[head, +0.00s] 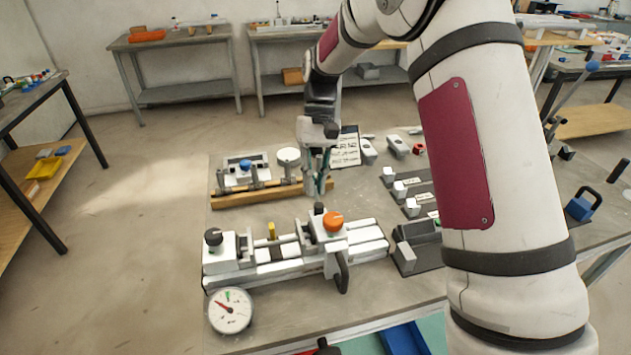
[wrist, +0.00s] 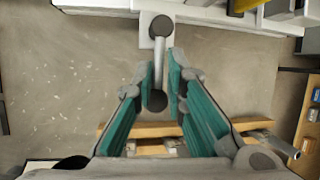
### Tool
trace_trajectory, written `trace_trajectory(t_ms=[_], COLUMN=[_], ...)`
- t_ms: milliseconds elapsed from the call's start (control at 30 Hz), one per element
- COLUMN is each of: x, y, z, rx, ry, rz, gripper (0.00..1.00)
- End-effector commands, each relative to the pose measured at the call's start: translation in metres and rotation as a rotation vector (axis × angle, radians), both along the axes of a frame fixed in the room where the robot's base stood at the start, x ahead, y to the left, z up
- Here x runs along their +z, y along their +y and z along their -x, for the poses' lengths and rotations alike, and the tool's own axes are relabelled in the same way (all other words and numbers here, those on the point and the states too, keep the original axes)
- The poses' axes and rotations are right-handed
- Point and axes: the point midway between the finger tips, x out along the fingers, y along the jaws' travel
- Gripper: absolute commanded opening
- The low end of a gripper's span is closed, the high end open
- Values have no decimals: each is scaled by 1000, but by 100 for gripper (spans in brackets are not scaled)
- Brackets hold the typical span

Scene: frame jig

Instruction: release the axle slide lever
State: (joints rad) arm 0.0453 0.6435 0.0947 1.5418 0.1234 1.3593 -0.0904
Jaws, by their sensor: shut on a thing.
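The lever (wrist: 160,52) shows in the wrist view as a pale rod with a dark round end at the top and a dark ball at the bottom. My gripper (wrist: 161,82) has its two teal fingers closed around the lower part of the rod, near the ball. In the head view my gripper (head: 318,188) points down just behind the white frame jig (head: 285,265). The lever is mostly hidden there by the fingers and the orange knob (head: 332,221).
A wooden-railed fixture (head: 250,195) stands behind the jig, close to my gripper. A yellow piece (head: 271,231) and a black-knobbed block (head: 213,238) are on the jig. A black handle (head: 341,272) and a dial gauge (head: 230,311) are at the front. Grey holders (head: 404,258) stand to the right.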

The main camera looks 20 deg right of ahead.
Motion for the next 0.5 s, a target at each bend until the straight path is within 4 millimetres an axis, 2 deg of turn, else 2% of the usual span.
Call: trace_trajectory(t_ms=[200,233,267,300,500], x=[2,2,2,2,1], y=[5,5,5,4,2], z=[-3,-3,-3,-3,-1], rx=[0,0,0,-1,0], ry=[-13,-13,-13,-12,-6], rz=[-8,-8,-8,-7,-4], gripper=[0,19,26,29,29])
